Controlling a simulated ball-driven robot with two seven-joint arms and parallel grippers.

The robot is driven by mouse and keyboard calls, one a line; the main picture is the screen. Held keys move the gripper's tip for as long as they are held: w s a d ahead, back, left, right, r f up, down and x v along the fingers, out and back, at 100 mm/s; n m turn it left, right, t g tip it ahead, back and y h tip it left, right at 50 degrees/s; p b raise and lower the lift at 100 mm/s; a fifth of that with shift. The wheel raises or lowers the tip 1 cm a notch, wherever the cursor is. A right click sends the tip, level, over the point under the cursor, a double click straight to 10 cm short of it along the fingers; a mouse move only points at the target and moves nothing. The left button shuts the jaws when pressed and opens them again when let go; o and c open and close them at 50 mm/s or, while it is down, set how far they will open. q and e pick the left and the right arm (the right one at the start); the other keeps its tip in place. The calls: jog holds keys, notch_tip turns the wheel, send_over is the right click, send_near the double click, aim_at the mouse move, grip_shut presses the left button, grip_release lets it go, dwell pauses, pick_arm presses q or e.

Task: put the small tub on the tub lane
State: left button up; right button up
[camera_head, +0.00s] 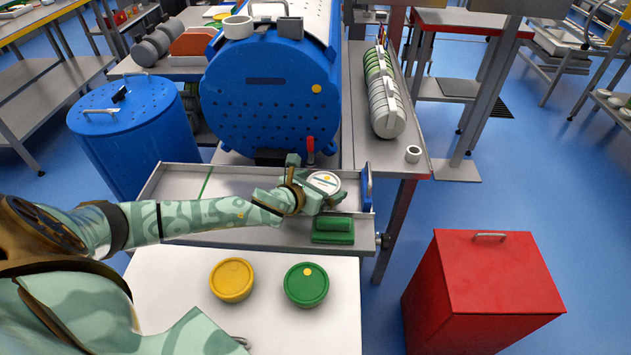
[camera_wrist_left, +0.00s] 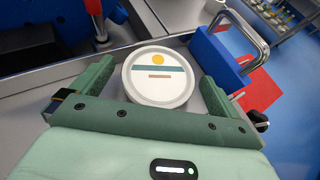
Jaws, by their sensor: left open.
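A round white tub (camera_head: 323,182) with a yellow dot on its lid stands at the right end of a long grey metal lane (camera_head: 175,188), beside a blue block. It also shows in the left wrist view (camera_wrist_left: 160,76), upright, with a teal stripe on the lid. My left gripper (camera_head: 311,183) is open, its two green fingers on either side of the white tub; in the left wrist view a finger (camera_wrist_left: 98,74) is left of it and the other right. I cannot tell whether they touch it. My right gripper is not in view.
A yellow tub (camera_head: 232,279) and a green tub (camera_head: 306,284) stand on the white table (camera_head: 180,300) in front. A green block (camera_head: 333,231) lies on the front ledge. A big blue drum (camera_head: 270,100) stands behind the lane. A red bin (camera_head: 485,290) stands at right.

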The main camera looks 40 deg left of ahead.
pick_arm(q)
jog(key=shift+s+r, duration=0.25)
jog(key=shift+r, duration=0.05)
jog(key=p+v, duration=0.4)
jog(key=v, duration=0.7)
jog(key=shift+s, duration=0.15)
